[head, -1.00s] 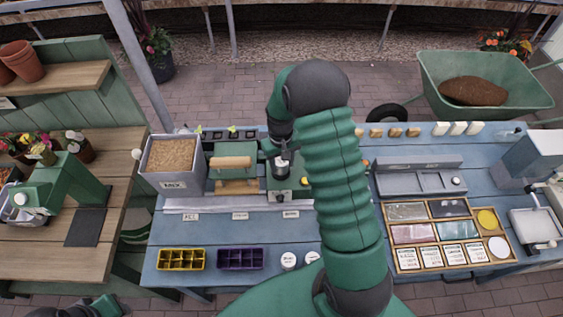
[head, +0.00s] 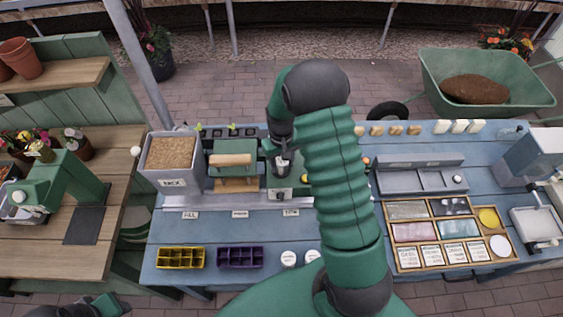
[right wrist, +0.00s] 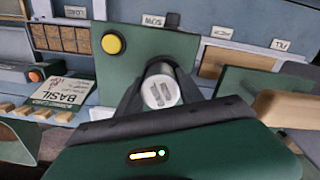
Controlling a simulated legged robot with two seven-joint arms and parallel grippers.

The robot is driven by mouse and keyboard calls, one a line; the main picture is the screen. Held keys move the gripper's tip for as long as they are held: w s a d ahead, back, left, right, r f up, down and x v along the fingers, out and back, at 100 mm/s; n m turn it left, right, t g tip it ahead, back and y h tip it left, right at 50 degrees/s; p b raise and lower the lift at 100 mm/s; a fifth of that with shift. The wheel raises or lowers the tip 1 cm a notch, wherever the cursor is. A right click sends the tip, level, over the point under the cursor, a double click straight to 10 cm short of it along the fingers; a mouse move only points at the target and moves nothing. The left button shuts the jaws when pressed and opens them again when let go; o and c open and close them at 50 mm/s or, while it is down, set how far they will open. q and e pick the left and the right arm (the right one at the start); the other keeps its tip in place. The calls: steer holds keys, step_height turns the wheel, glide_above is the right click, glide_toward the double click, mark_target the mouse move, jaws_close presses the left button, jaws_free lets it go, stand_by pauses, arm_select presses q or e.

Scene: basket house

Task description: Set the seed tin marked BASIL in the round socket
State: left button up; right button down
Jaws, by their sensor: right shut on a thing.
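My right gripper (right wrist: 160,100) is shut on a small round tin with a pale lid (right wrist: 161,90), which bears a grey mark. No name is readable on it. In the head view my right gripper (head: 284,170) is over the green sowing station (head: 281,194), with its fingers pointing down. The round socket cannot be made out; the gripper and tin cover the middle of the station. In the right wrist view a card marked BASIL (right wrist: 62,95) stands left of the station. No left gripper fingers show.
Two white-lidded tins (head: 288,258) stand at the bench front, beside a purple tray (head: 240,257) and a yellow tray (head: 181,258). A grey MIX bin (head: 172,184) and a press with a wooden handle (head: 230,160) stand left of the station. A yellow button (right wrist: 112,43) is on the station.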

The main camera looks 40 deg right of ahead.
steer(key=c, duration=0.7)
jaws_free()
steer(key=o, duration=0.5)
steer(key=shift+r, duration=0.1)
steer(key=shift+r+p, duration=3.2)
steer(key=shift+r, duration=0.75)
